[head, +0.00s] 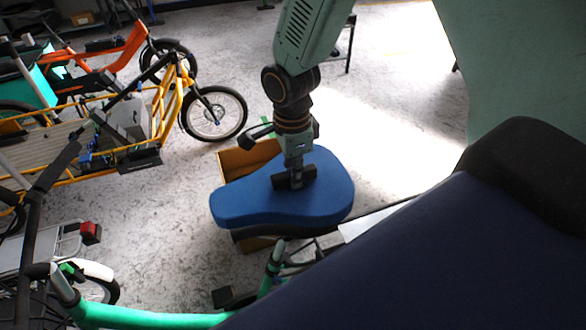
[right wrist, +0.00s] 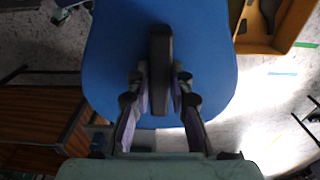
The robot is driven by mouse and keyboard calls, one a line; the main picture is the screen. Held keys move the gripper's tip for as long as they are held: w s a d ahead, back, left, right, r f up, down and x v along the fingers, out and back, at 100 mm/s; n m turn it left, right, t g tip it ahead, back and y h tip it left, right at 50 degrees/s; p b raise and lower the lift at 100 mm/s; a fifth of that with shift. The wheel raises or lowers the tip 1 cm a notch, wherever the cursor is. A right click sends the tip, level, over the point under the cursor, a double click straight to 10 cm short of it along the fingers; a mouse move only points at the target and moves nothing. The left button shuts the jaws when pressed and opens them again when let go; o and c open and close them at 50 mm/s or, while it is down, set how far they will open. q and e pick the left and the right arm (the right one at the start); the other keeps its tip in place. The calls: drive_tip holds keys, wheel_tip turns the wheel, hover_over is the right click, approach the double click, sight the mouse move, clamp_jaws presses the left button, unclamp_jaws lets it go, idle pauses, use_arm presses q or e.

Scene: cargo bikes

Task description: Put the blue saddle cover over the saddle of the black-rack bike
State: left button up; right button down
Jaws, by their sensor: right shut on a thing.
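The blue saddle cover (head: 240,200) is right above a black saddle, whose dark edge (head: 262,232) shows under the cover's near side. I cannot tell if the cover touches it all round. The saddle belongs to a bike with a mint-green frame (head: 150,317); I cannot make out its rack clearly. My right gripper (head: 295,178) comes from above and is shut on the black tab on top of the cover. In the right wrist view the cover (right wrist: 205,50) fills the middle, with the black tab (right wrist: 160,70) between the fingers. My left gripper is not in view.
An open cardboard box (head: 232,165) stands on the floor behind the saddle. A yellow cargo bike (head: 165,115) and an orange one (head: 120,58) stand at upper left. A grey rack with a red light (head: 91,232) is at lower left. Floor between is bare.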

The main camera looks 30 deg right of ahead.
drive_tip(key=shift+s+d+f+b, duration=0.1)
drive_tip(key=shift+d+f+b, duration=0.15)
drive_tip(key=shift+f+b, duration=0.3)
drive_tip(key=shift+a+f+b, duration=0.2)
drive_tip(key=shift+f+b, duration=0.25)
drive_tip(key=shift+f, duration=0.3)
drive_tip(key=shift+d+f+b, duration=0.2)
drive_tip(key=shift+f+b, duration=0.35)
drive_tip(key=shift+f, duration=0.1)
drive_tip(key=shift+f+b, duration=0.75)
drive_tip(key=shift+f, duration=0.4)
drive_tip(key=shift+a, duration=0.1)
